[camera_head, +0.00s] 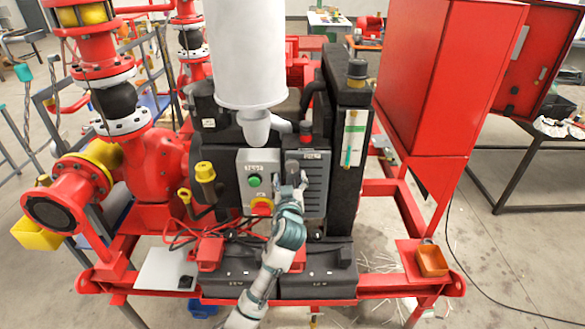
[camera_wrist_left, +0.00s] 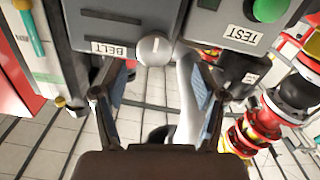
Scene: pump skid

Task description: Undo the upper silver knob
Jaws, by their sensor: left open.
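The silver knob (camera_wrist_left: 154,50) is round with a pale pointer line, on a grey panel beside a BELT label (camera_wrist_left: 113,49) in the left wrist view. My left gripper (camera_wrist_left: 162,108) is open, its two fingers apart below the knob in that view, with nothing held. In the head view my left gripper (camera_head: 291,184) is in front of the grey control panel (camera_head: 316,190) and largely hides the knob. I cannot tell whether a finger touches it. A second silver knob cannot be made out. My right gripper is not in view.
A red cabinet (camera_head: 440,75) stands at right. Black boxes (camera_head: 318,282) and cables lie below.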

